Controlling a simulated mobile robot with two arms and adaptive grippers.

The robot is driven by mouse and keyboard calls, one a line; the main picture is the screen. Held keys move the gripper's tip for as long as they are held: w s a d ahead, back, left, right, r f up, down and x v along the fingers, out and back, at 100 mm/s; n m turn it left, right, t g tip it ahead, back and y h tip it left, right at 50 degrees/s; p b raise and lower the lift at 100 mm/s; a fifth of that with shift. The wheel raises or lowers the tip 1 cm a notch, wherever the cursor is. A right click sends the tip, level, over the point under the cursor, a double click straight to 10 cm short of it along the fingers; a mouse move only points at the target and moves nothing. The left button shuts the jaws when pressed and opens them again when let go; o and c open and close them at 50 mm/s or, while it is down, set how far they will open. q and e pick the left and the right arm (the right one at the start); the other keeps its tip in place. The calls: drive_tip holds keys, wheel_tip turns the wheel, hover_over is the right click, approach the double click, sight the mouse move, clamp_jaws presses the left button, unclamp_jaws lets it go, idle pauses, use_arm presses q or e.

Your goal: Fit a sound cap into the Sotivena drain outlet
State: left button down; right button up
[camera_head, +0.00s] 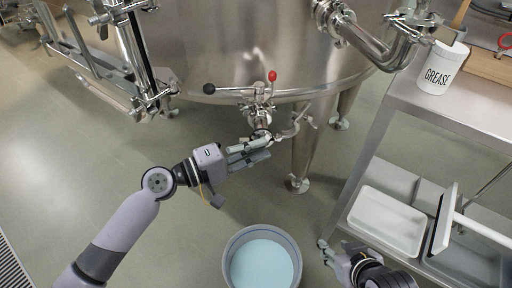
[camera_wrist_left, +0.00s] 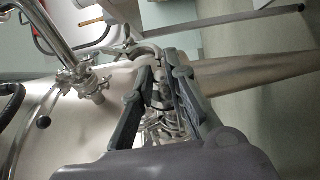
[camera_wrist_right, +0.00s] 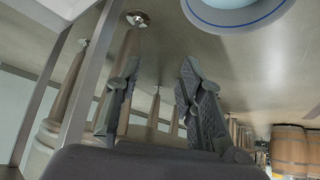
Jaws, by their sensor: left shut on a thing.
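The drain outlet (camera_head: 262,122) is a short steel pipe under the vat, with a red-tipped handle above it. My left gripper (camera_head: 262,147) is at the outlet's mouth. In the left wrist view its fingers (camera_wrist_left: 160,95) are shut on a small shiny metal part (camera_wrist_left: 157,88); the fingers hide much of it, and I cannot tell if it is a cap or how it sits against the outlet. An open-looking clamp (camera_head: 294,127) is just right of the outlet. My right gripper (camera_head: 335,256) is low beside the cart; in the right wrist view its fingers (camera_wrist_right: 155,95) are apart and empty.
A grey bucket (camera_head: 229,262) of pale blue liquid stands on the floor below the outlet. A steel cart (camera_head: 395,125) at right holds a grease tub (camera_head: 442,68) and a white tray (camera_head: 388,221) lower down. Vat legs (camera_head: 312,150) stand behind the clamp.

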use_arm(q)
drive_tip(key=shift+f, duration=0.3)
drive_tip(key=c, duration=1.5)
unclamp_jaws()
use_arm(e)
drive_tip(key=w, duration=0.1)
drive_tip(key=w+r+t, duration=0.1)
drive_tip(key=shift+w+a+r, duration=0.3)
drive_tip(key=shift+a, duration=0.1)
use_arm(q)
drive_tip(key=v, duration=1.2)
